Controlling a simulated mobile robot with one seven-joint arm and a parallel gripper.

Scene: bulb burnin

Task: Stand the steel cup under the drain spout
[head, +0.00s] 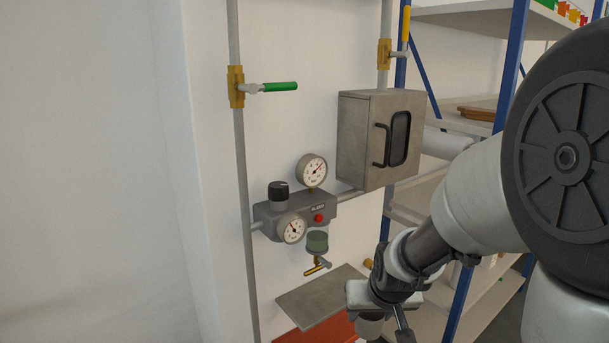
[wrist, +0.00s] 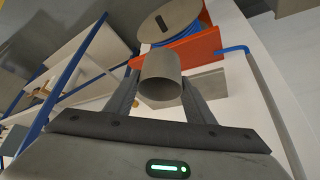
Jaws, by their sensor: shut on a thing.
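The steel cup (wrist: 160,78) is a plain grey cylinder held between the two fingers of my gripper (wrist: 158,92) in the wrist view. In the head view the cup (head: 369,327) shows low at the bottom edge, below my wrist and partly cut off by the arm and frame edge. My gripper is shut on it. The drain spout (head: 317,268) is a small brass tap under a green-grey bowl (head: 317,242) on the grey regulator unit. The cup is apart from it, to the right and lower in the picture.
A flat grey plate (head: 318,298) sits below the spout, with an orange surface (head: 335,331) under it. A steel cabinet (head: 370,140), gauges and pipes are on the wall. Blue-post shelving (head: 490,180) stands right. The wrist view shows a cable reel (wrist: 168,22) on an orange bracket.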

